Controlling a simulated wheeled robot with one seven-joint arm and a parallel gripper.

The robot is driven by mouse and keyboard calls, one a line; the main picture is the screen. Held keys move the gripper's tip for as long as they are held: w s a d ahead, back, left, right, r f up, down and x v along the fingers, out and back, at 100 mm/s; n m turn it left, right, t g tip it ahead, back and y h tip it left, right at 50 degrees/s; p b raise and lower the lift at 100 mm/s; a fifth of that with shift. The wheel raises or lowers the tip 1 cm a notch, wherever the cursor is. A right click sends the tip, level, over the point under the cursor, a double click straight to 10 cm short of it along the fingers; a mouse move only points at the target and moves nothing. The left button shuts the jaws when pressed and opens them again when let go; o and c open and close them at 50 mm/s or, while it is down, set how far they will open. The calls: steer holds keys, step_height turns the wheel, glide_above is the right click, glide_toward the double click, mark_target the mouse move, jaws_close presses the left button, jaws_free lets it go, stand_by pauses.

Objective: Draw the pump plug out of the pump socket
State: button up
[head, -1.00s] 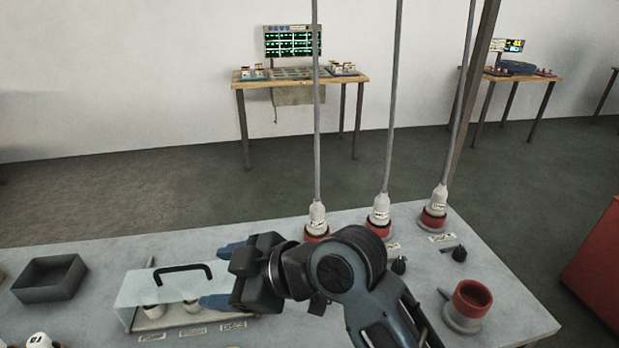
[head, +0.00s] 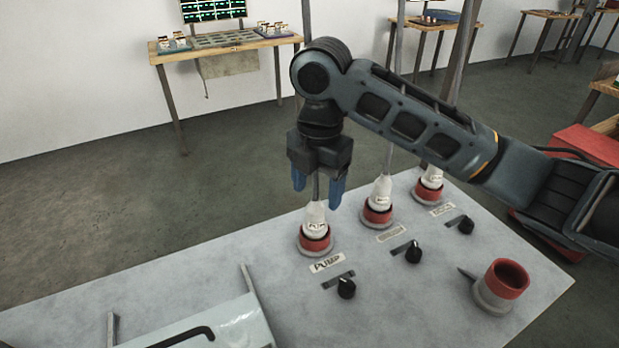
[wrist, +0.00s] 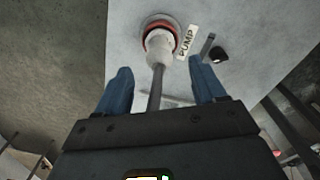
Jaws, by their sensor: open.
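The white pump plug (head: 314,217) sits upright in the red-rimmed pump socket (head: 314,246), beside the label reading PUMP. Its grey cable rises from the top. My gripper (head: 319,190) points down above the plug, open, with its two blue fingers on either side of the cable. The fingertips look near the top of the plug, and I see no contact. In the wrist view the cable runs between the open fingers (wrist: 160,88), and the plug (wrist: 160,48) and socket (wrist: 158,27) lie beyond the fingertips.
Two more plugs stand in red sockets to the right, the middle one (head: 378,192) and the far one (head: 430,178). Black knobs (head: 346,288) line the panel. An empty red-rimmed socket (head: 505,278) is at right. A clear cover with a black handle (head: 180,336) is at lower left.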

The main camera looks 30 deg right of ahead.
mark_target(316, 204)
steer(key=shift+a+f+p, duration=0.1)
steer(key=shift+f+p, duration=0.2)
steer(key=shift+f, duration=3.25)
steer(key=shift+c, duration=0.3)
steer(key=c, duration=1.2)
steer(key=shift+w+r, duration=0.1)
steer(key=shift+r, duration=0.1)
steer(key=shift+r+p, duration=2.3)
steer(key=shift+r, duration=0.5)
steer(key=shift+r, duration=0.1)
steer(key=shift+r+p, duration=0.4)
steer(key=shift+r, duration=1)
